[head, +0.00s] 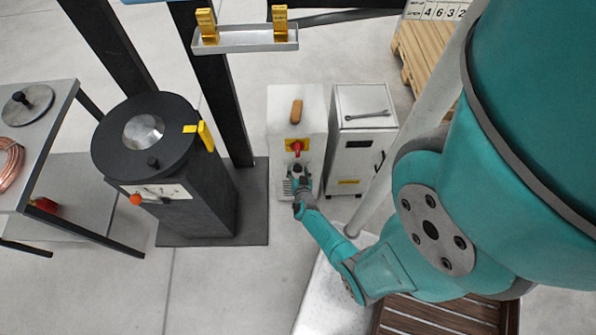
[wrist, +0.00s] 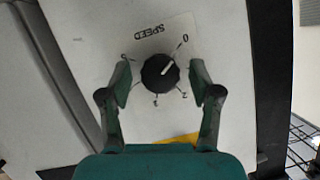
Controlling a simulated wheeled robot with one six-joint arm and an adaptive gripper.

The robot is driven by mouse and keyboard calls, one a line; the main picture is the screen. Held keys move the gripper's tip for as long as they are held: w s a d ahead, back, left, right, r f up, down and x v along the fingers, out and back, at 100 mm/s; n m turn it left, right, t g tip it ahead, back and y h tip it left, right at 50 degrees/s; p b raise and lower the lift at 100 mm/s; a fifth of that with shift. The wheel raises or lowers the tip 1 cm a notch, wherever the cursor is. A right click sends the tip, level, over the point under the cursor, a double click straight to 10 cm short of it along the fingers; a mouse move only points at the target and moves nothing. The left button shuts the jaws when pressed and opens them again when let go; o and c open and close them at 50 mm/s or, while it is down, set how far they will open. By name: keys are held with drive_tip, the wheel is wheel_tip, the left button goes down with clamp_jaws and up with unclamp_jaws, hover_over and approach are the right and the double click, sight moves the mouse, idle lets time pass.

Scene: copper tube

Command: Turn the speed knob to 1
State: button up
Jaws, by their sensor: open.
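The speed knob (wrist: 160,72) is round and black with a white pointer line, on a light panel marked SPEED. The line points to the upper right in the wrist view, roughly toward the 0 mark. Other scale marks stand below and left of the knob; the smaller ones are hard to read. My gripper (wrist: 160,84) is open, one finger on each side of the knob, with visible gaps. In the head view my gripper (head: 299,188) is at the front of the white cabinet (head: 280,115), and the knob there is too small and partly covered to read.
A red switch (head: 296,147) on a yellow plate and a wooden handle (head: 296,110) sit above on the cabinet. A grey cabinet (head: 350,155) with a wrench (head: 367,115) stands close on the right. A black machine (head: 190,190) stands to the left.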

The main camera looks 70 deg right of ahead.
drive_tip(key=c, duration=1.1)
drive_tip(key=shift+c, duration=0.2)
drive_tip(key=shift+m+t, duration=0.3)
drive_tip(key=m+t, duration=0.1)
drive_tip(key=m, duration=0.2)
drive_tip(key=shift+s+d+t, duration=0.1)
drive_tip(key=shift+s+t, duration=0.05)
drive_tip(key=shift+t, duration=0.25)
drive_tip(key=shift+f+m+t, duration=0.15)
drive_tip(key=shift+m+t, duration=0.85)
drive_tip(key=shift+m, duration=0.6)
drive_tip(key=o, duration=1.1)
